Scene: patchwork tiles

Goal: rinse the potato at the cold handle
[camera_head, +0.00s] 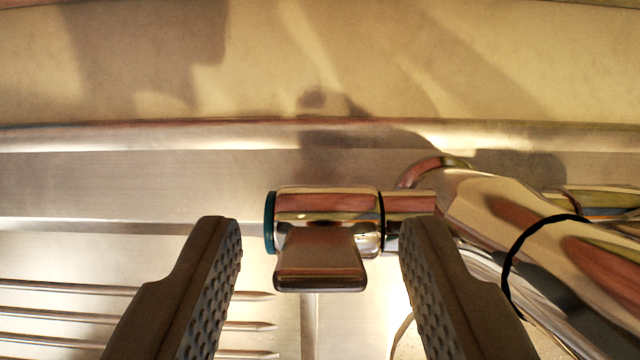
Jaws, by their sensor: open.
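The cold handle (320,260) is a chrome tap lever on a short horizontal barrel with a blue-green ring at its left end. It shows in the middle of the head camera view. My gripper (320,235) is open, with one dark ridged finger on each side of the handle. Nothing is held between the fingers. I cannot tell from this view whether either finger touches the handle. The potato is not in view. No running water shows.
The chrome tap body (530,250) with a black ring fills the right side, close to my right finger. A ribbed metal drainboard (60,315) lies at the lower left. A beige wall (330,60) with shadows stands behind a metal ledge.

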